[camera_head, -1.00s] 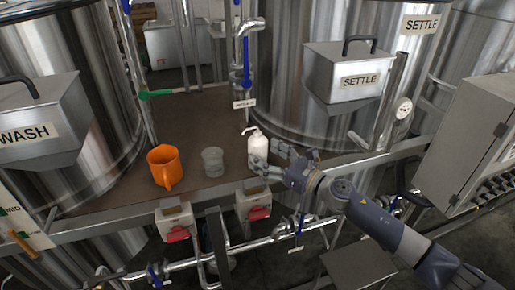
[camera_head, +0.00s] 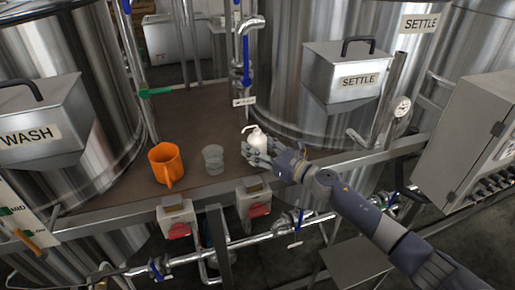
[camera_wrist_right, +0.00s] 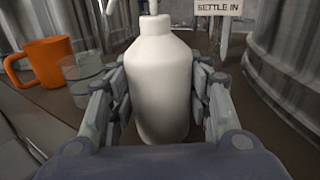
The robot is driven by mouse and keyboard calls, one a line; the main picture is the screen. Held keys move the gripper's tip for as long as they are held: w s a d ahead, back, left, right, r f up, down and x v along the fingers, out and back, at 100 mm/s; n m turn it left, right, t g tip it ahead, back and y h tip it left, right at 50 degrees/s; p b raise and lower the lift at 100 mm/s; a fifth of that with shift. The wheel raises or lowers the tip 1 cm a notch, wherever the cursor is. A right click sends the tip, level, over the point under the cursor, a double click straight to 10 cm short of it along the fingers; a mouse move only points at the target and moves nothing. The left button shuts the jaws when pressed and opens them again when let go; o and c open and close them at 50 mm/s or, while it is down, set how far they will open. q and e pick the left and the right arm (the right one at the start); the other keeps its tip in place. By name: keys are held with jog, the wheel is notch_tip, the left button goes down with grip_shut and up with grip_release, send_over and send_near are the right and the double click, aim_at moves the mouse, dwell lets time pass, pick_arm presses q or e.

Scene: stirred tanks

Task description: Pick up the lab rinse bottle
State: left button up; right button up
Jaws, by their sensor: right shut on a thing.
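The lab rinse bottle (camera_head: 258,141) is white with a bent spout on top. It stands upright at the front part of the brown platform. My right gripper (camera_head: 259,154) is around it, with its fingers shut on the bottle's sides. In the right wrist view the bottle (camera_wrist_right: 160,85) fills the space between the two fingers of the gripper (camera_wrist_right: 165,105). Its top is cut off by the frame edge there. I cannot tell whether its base is still touching the platform. My left gripper is not in view.
An orange jug (camera_head: 166,165) and a clear beaker (camera_head: 213,159) stand on the brown platform (camera_head: 195,120) left of the bottle. Large steel tanks rise on both sides, with a SETTLE box (camera_head: 347,75) at right. Pipes and valves run below the platform's front edge.

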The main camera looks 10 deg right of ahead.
jog(key=shift+r, duration=0.15)
notch_tip(320, 180, up, 10)
jog(key=shift+f+p, duration=0.1)
jog(key=shift+p, duration=1)
